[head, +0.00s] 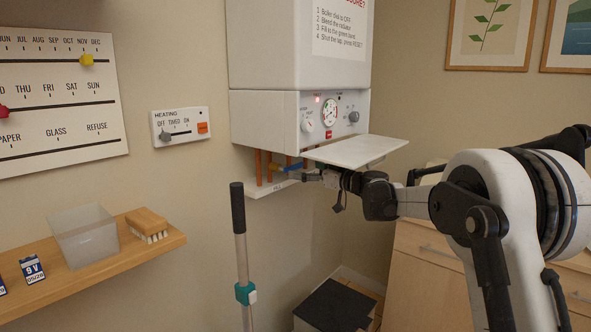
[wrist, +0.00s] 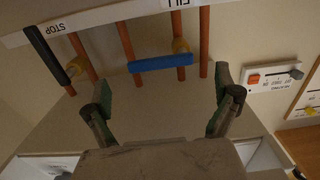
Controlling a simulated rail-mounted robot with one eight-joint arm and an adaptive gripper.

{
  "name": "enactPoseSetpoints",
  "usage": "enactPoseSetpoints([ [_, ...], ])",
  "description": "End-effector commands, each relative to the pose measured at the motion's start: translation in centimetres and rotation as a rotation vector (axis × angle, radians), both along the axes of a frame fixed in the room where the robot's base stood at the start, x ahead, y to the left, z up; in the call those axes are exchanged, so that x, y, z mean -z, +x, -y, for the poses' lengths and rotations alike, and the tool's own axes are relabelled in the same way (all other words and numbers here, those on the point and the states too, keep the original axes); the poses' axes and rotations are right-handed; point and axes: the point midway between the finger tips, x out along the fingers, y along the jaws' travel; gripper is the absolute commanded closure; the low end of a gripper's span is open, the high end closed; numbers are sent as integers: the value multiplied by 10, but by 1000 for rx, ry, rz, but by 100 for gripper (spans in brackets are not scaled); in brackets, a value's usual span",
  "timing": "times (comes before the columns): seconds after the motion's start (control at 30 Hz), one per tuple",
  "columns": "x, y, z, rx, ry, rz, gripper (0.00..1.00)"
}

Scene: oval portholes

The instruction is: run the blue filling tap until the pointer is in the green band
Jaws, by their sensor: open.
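The blue filling tap (head: 293,168) sits among copper pipes under the white boiler, at the left of my gripper. In the wrist view its blue lever (wrist: 160,63) lies crosswise over a pipe, below a FILL label (wrist: 182,2). My gripper (wrist: 161,80) is open, one finger on each side of the lever's span and slightly short of it; no contact shows. In the head view my gripper (head: 312,176) is just right of the tap, under the flap. The round gauge (head: 329,111) is on the boiler front; its pointer is too small to read against the bands.
A black lever (wrist: 47,53) by a STOP label is left of the blue one in the wrist view. The open white flap (head: 355,151) hangs over my gripper. A pole (head: 240,240) stands in front, left. A shelf (head: 95,265) holds a bin (head: 84,236) and brush (head: 147,226).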

Motion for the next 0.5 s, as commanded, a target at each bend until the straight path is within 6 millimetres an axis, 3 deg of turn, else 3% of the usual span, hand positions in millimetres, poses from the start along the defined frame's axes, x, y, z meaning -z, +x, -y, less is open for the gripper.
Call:
enactPoseSetpoints([
  [0.23,1,20,-30,-1,-1,-1,4],
  [0.5,1,30,-43,1,0,-1,4],
])
